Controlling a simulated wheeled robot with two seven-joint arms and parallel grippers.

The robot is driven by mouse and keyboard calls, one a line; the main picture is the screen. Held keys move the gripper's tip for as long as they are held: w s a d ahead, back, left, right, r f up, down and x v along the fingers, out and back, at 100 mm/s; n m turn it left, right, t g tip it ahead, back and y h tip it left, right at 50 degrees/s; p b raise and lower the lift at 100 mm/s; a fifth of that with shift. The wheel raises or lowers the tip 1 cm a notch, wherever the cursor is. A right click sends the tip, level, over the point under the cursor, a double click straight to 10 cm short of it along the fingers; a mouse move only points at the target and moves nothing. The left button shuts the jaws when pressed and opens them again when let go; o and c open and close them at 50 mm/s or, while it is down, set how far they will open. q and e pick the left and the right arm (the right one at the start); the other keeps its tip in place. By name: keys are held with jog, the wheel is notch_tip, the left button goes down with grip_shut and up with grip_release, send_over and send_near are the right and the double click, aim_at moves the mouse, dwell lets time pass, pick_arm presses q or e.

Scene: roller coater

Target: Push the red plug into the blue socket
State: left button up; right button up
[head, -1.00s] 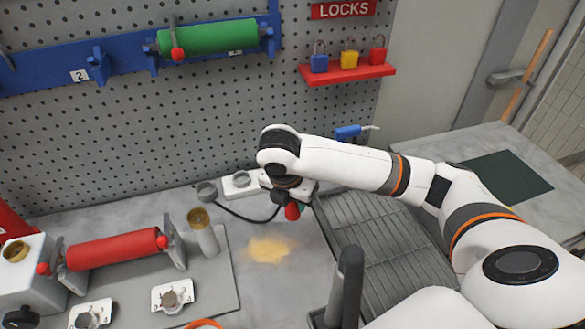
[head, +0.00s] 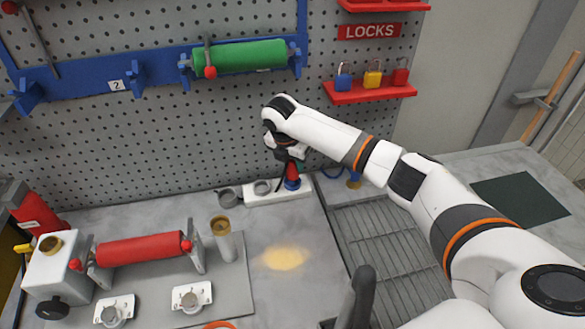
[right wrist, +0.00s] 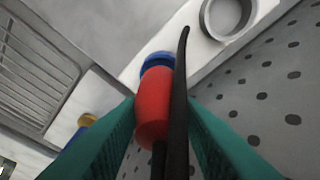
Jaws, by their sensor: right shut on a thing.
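My right gripper (right wrist: 160,125), with green fingers, is shut on the red plug (right wrist: 153,108). A black cable runs from the plug, crossing close in front of the wrist camera. The blue socket (right wrist: 157,62) shows as a blue ring just beyond the plug's far end, partly hidden by it. In the head view the red plug (head: 292,169) stands directly above the blue socket (head: 292,184), at the right end of a white strip. They look in contact or nearly so; I cannot tell how deep the plug sits. My left gripper is not in view.
The white strip (head: 262,197) also carries a grey round socket (head: 262,187). The pegboard (head: 150,150) rises close behind. A slatted grey tray (head: 390,235) lies to the right, and a red roller (head: 140,249) stands at left.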

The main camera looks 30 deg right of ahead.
aim_at(292, 171)
notch_tip(292, 171, down, 3)
jog(key=shift+w+p, duration=0.1)
jog(key=shift+p, duration=0.65)
jog(key=shift+f, duration=0.25)
jog(key=shift+f, duration=0.15)
jog(key=o, duration=1)
jog(key=shift+r, duration=0.25)
jog(key=b+v, duration=0.2)
jog(key=v, duration=1)
jog(key=shift+d, duration=0.1)
jog(key=shift+f, duration=0.15)
